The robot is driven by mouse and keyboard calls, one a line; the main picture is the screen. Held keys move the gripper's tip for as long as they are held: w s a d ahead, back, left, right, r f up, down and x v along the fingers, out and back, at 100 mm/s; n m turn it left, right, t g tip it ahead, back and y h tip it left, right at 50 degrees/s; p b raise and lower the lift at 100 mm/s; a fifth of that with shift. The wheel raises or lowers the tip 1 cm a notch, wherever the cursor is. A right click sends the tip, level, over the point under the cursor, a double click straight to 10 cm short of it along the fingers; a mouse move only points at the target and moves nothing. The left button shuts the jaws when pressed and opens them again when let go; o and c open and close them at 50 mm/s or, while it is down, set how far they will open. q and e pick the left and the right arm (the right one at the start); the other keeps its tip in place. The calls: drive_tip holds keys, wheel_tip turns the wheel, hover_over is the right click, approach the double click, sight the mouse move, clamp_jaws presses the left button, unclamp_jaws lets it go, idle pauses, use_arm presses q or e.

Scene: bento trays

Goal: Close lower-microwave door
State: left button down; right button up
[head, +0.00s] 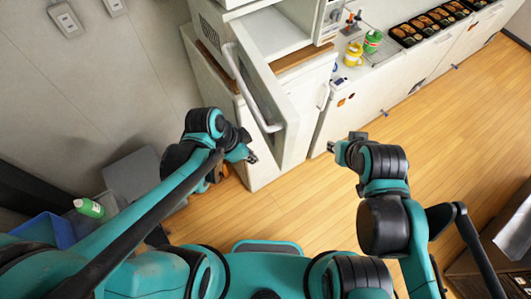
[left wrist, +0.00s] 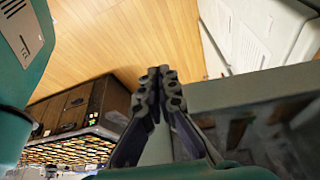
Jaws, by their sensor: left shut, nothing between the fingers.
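The lower-microwave (head: 272,36) is a white box on a cabinet at the top of the head view. My left gripper (head: 250,158) is shut and empty, below the handle's lower end and left of the door. The left wrist view shows its fingers (left wrist: 160,76) together, beside a grey panel with a dark window (left wrist: 255,130) that looks like the door. My right gripper (head: 332,147) is right of the door; its fingers are too small to judge.
The white cabinet (head: 262,168) stands under the microwave. A counter to the right holds a yellow mug (head: 353,54), a green-and-white item (head: 372,41) and several bento trays (head: 407,36). A blue bin (head: 45,231) and green bottle (head: 89,208) are at lower left. Wooden floor is clear between my arms.

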use_arm(q)
drive_tip(key=shift+w+d+f+p, duration=0.15)
drive_tip(key=shift+w+d, duration=0.15)
drive_tip(key=shift+d, duration=0.35)
drive_tip(key=shift+w+d+f+p, duration=0.1)
drive_tip(key=shift+w+d, duration=0.25)
drive_tip(key=shift+d, duration=0.3)
drive_tip(key=shift+w+d+f+p, duration=0.15)
drive_tip(key=shift+w+d, duration=0.15)
drive_tip(key=shift+d, duration=0.35)
